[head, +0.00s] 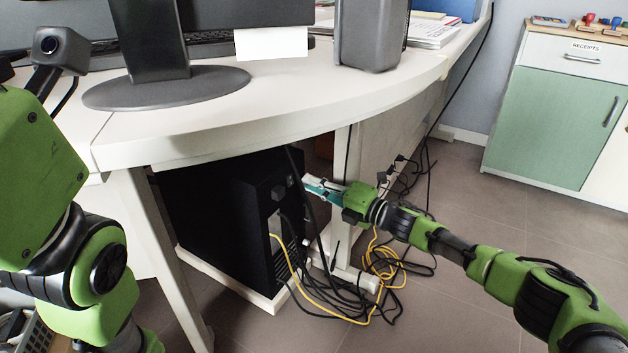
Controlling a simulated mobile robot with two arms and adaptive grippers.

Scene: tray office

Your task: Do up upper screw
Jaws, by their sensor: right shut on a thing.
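A black computer tower (205,205) stands under the white desk, with its port side facing right. My right gripper (308,184) reaches in from the right to the upper part of that side, close to a connector area. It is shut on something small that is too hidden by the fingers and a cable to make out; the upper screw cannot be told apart. My left arm fills the left edge, and its gripper is out of view.
The white curved desk (290,118) overhangs the tower and carries a monitor stand (165,88) and a grey speaker (371,35). A yellow cable (300,283) and black cables tangle on the floor below my right gripper. A green cabinet (553,122) stands far right.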

